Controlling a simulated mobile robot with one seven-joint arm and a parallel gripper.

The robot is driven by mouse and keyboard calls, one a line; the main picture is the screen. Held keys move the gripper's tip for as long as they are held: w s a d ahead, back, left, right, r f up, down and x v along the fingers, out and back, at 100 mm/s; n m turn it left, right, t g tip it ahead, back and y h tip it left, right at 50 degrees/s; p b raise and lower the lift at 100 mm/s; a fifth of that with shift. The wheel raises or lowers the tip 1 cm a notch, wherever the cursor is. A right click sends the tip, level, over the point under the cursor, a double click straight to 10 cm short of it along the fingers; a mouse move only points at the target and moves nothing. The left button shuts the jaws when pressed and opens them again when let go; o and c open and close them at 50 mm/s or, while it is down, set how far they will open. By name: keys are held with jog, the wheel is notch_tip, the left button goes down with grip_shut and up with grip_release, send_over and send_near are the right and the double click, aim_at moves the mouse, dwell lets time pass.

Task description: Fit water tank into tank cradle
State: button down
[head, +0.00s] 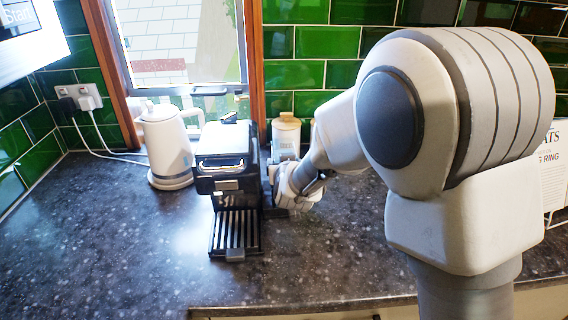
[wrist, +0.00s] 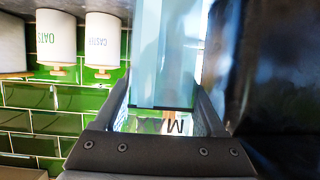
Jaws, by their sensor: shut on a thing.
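The water tank (wrist: 165,50) is a clear, pale blue box with part of a "MAX" mark showing at its near end. In the wrist view my gripper (wrist: 162,92) is shut on it, one finger on each side. In the head view my gripper (head: 297,188) is low at the right side of the black and silver coffee machine (head: 226,160), and the tank cannot be made out there. The machine's dark side (wrist: 278,80) fills the right of the wrist view, close beside the tank. The tank cradle cannot be made out, so I cannot tell whether the tank touches it.
A white kettle (head: 166,145) stands left of the machine. A pale canister (head: 286,138) stands behind my gripper. The wrist view shows an "OATS" canister (wrist: 56,40) and a second labelled canister (wrist: 102,42). The dark worktop (head: 110,240) is clear in front.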

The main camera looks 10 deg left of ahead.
jog(key=shift+f+b, duration=0.1)
jog(key=shift+b, duration=0.2)
grip_release()
